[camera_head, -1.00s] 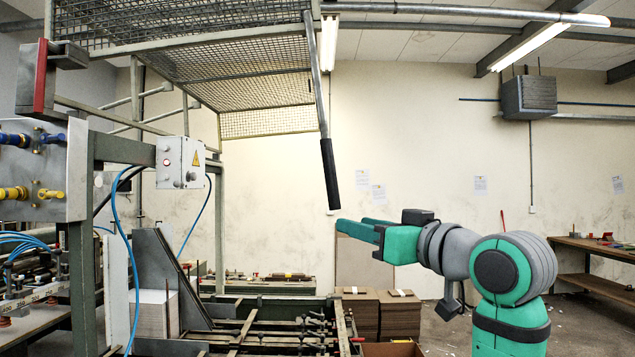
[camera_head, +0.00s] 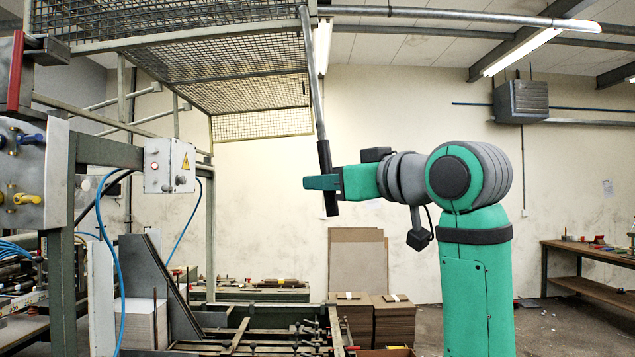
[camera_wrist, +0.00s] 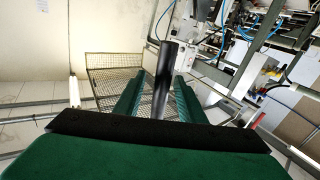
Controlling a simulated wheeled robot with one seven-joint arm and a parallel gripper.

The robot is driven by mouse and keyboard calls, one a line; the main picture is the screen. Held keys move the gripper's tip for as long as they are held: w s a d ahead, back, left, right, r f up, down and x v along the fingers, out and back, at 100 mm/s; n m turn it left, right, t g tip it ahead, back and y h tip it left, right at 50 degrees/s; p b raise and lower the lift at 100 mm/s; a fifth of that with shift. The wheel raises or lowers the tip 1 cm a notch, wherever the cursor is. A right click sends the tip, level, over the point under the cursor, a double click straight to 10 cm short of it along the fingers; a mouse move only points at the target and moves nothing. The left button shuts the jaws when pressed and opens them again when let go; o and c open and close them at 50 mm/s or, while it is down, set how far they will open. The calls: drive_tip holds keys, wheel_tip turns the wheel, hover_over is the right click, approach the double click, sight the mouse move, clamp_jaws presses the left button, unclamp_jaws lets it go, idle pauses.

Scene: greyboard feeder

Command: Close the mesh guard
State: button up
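The mesh guard (camera_head: 235,92) is raised overhead above the machine at the upper left; its mesh also shows in the wrist view (camera_wrist: 103,78). A long grey bar with a black handle grip (camera_head: 325,158) hangs down from its front edge, tilted slightly. My gripper (camera_head: 318,182) is at the lower part of this grip, and its green fingers cross it. In the wrist view the black grip (camera_wrist: 165,65) stands between my two fingers (camera_wrist: 160,85). A gap shows at least on the right side, so the fingers look open around it. The head view hides part of the grip.
The feeder bed (camera_head: 250,340) lies below the guard. A workbench (camera_head: 590,250) is at the right. The space below the grip is clear.

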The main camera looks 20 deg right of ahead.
drive_tip(key=shift+x, duration=1.85)
drive_tip(key=shift+a, duration=0.15)
clamp_jaws()
drive_tip(key=shift+f, duration=0.1)
